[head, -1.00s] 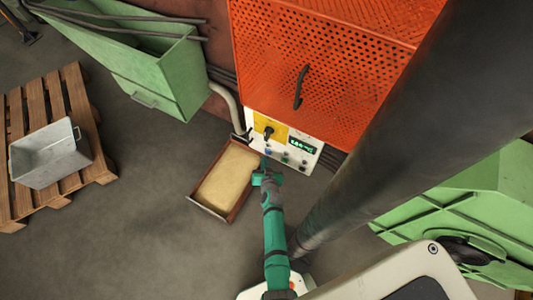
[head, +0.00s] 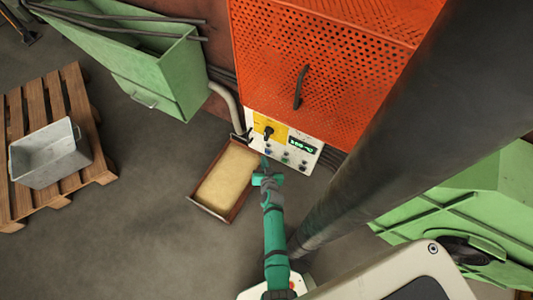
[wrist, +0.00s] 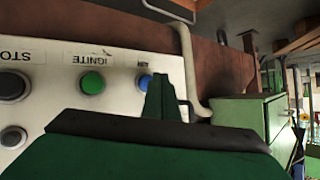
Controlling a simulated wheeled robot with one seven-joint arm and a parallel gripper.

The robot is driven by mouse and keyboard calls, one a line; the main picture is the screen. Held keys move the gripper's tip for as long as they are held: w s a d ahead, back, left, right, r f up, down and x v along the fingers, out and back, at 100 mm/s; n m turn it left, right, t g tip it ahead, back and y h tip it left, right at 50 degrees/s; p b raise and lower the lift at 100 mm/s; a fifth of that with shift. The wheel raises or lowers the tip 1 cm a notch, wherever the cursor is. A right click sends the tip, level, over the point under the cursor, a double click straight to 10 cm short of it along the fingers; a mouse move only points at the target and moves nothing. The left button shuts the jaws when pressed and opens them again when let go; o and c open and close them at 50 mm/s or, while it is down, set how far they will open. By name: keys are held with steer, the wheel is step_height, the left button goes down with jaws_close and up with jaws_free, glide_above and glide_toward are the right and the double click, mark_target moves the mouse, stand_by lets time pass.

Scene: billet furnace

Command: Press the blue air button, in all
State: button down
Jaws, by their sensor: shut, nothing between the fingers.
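In the head view my gripper (head: 265,163) is just below the lower left part of the panel (head: 277,143). A small blue button (head: 267,152) shows just above the fingertips there.
The green ignite button (wrist: 92,82) and dark stop button (wrist: 13,86) lie left of the blue one. An orange perforated housing (head: 320,70) rises behind the panel. A sand tray (head: 210,210) lies left of my arm. A pipe (wrist: 188,70) stands right of the panel.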

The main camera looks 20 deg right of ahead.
steer(key=shift+w+d+f, duration=0.15)
steer(key=shift+w+d, duration=0.15)
steer(key=shift+w+d, duration=0.25)
steer(key=shift+d, duration=0.15)
stand_by(1.0)
steer(key=shift+s+a, duration=0.5)
steer(key=shift+a, duration=0.2)
steer(key=shift+s+a, duration=0.8)
steer(key=shift+a, duration=0.2)
steer(key=shift+s+a, duration=0.75)
steer(key=shift+a, duration=0.25)
